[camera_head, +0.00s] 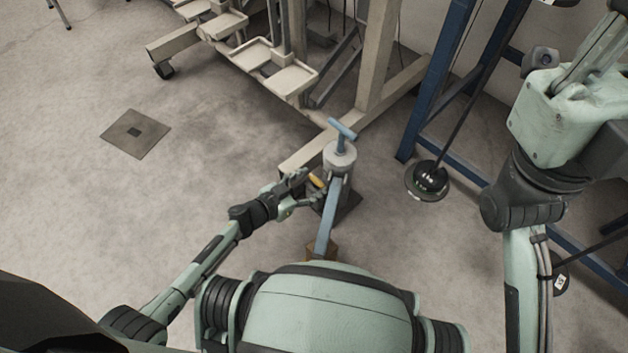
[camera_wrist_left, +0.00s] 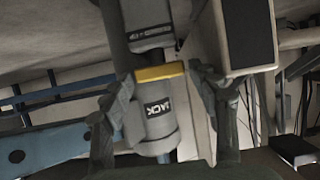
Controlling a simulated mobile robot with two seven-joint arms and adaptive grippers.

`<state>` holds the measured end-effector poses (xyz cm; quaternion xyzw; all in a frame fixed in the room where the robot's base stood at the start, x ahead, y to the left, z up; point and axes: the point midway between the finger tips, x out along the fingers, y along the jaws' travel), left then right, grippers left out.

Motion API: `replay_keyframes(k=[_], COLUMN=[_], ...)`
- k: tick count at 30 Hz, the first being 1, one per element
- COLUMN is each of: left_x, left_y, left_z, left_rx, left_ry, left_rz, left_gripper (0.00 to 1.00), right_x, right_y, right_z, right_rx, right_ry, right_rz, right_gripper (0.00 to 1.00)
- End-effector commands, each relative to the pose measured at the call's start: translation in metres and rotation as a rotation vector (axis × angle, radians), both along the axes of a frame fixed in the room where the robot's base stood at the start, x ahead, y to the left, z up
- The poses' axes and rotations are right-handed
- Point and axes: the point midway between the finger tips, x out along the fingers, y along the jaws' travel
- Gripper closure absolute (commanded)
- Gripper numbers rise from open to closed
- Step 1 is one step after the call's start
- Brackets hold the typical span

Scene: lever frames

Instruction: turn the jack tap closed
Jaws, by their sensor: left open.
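The jack tap (camera_head: 318,181) is a short yellow bar on the side of the jack, whose grey top (camera_head: 340,160) carries a blue T-handle (camera_head: 342,130). In the left wrist view the yellow tap (camera_wrist_left: 160,72) lies nearly level across the grey cylinder labelled JACK (camera_wrist_left: 157,115). My left gripper (camera_head: 311,186) is open at the tap, on the jack's left side. In the left wrist view its fingers (camera_wrist_left: 160,82) stand on either side of the tap, with the right finger close to its end. I cannot tell whether they touch. My right gripper is out of view.
A blue beam (camera_head: 327,222) slopes from the jack towards me. A beige frame with trays (camera_head: 290,80) stands behind the jack. A blue rack (camera_head: 435,80) and a round black weight (camera_head: 430,180) are to the right. The floor at left is clear around a flat plate (camera_head: 133,143).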

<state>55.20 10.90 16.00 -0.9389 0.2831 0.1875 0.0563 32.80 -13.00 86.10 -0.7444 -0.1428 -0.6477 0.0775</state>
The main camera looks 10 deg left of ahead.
Motion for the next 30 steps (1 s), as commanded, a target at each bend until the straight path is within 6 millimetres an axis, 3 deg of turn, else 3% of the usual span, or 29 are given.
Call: replay_keyframes(k=[7, 16, 30], left_x=[0.0005, 0.0004, 0.0029], left_y=[-0.0003, -0.0004, 0.0015], left_z=[0.0006, 0.0006, 0.001], left_rx=[-0.001, -0.001, 0.001], left_ry=[-0.001, -0.001, -0.003], left_rz=[0.0, 0.0, -0.133], left_gripper=[0.41, 0.77, 0.77], right_x=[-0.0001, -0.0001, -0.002], right_y=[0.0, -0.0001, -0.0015], right_z=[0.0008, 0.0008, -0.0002], right_rx=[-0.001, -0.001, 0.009], right_ry=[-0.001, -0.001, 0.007], right_rz=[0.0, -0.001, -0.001], right_gripper=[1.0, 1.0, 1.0])
